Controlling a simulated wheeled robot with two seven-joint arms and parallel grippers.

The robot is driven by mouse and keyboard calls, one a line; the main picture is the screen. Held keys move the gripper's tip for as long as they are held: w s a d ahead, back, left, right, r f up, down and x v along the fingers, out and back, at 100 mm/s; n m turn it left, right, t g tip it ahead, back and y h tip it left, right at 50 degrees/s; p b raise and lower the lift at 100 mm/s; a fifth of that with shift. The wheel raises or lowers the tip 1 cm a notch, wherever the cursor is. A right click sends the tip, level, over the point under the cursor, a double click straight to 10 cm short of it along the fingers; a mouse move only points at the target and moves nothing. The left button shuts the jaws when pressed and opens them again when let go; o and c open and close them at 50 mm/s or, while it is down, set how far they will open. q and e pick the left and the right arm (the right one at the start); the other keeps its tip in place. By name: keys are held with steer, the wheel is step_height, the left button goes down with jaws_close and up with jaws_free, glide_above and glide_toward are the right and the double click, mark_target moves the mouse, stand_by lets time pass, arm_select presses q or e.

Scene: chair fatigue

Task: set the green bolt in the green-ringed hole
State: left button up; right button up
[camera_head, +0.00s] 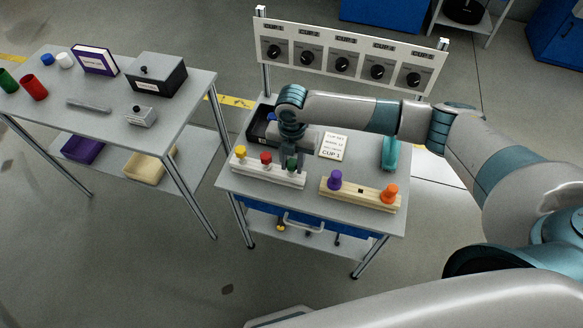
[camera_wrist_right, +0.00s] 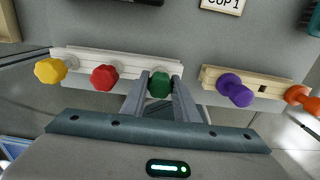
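The green bolt (camera_head: 292,164) is at the right end of the white rack (camera_head: 268,175), beside a red bolt (camera_head: 266,158) and a yellow bolt (camera_head: 240,152). In the right wrist view the green bolt's head (camera_wrist_right: 160,85) is between the two fingers of my right gripper (camera_wrist_right: 161,88), which touch it on both sides. My right gripper (camera_head: 291,150) points down over that end of the rack. The bolt's shank and any green ring are hidden under the head and fingers. I cannot tell how deep the bolt sits. My left gripper is out of view.
A wooden rack (camera_head: 361,196) to the right holds a purple bolt (camera_head: 335,180) and an orange bolt (camera_head: 389,193), with a square hole between them. A card (camera_head: 333,146), a dark tray (camera_head: 262,125) and a teal object (camera_head: 390,153) lie behind. A dial panel (camera_head: 345,62) stands at the back.

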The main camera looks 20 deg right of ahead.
steer(key=shift+r, duration=0.2)
steer(key=shift+r+p, duration=2.35)
steer(key=shift+p, duration=0.1)
steer(key=shift+r, duration=0.1)
steer(key=shift+r+p, duration=2)
steer(key=shift+p, duration=0.05)
steer(key=shift+f, duration=0.1)
